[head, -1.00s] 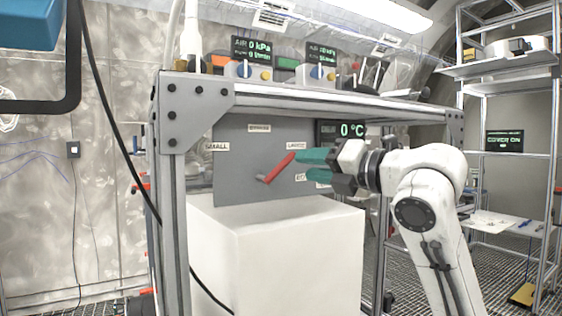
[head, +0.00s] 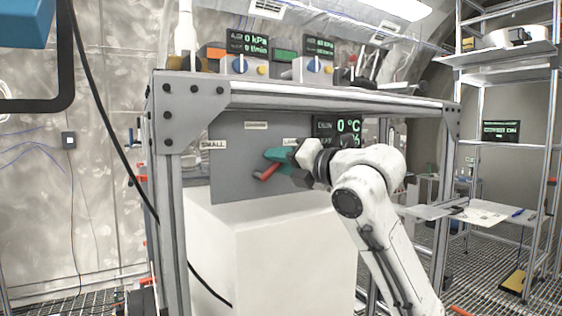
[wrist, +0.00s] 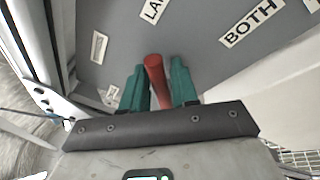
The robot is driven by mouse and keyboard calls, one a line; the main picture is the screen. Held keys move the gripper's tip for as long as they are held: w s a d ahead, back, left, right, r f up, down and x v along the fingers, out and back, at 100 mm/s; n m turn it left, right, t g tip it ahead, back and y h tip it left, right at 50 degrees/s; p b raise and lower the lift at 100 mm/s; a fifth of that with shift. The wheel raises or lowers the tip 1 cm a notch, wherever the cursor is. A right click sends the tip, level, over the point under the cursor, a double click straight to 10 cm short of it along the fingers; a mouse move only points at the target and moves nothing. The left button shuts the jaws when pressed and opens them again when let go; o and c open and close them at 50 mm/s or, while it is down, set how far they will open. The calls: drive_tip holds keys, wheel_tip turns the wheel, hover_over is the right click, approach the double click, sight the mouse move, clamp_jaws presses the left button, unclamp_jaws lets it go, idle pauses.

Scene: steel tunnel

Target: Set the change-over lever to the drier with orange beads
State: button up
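The change-over lever (head: 267,171) is a red handle on a grey panel (head: 232,180) under the frame's top. The panel carries a SMALL label (head: 213,145) at left, a partly hidden LARGE label at upper right and a BOTH label (wrist: 252,22) in the wrist view. The lever slants up and right, on the LARGE side. My gripper (head: 277,157) has its teal fingers at the lever's handle. In the wrist view the lever (wrist: 156,78) stands between the two fingers, with a narrow gap on the right side. I cannot make out a drier with orange beads.
A white block (head: 290,250) stands below the panel. The metal frame's post (head: 168,210) and top beam (head: 330,98) border the panel. A display (head: 345,128) reading 0 °C is right of it. Boxes with knobs (head: 312,68) stand on top. Shelving (head: 500,55) is at right.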

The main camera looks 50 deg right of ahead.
clamp_jaws()
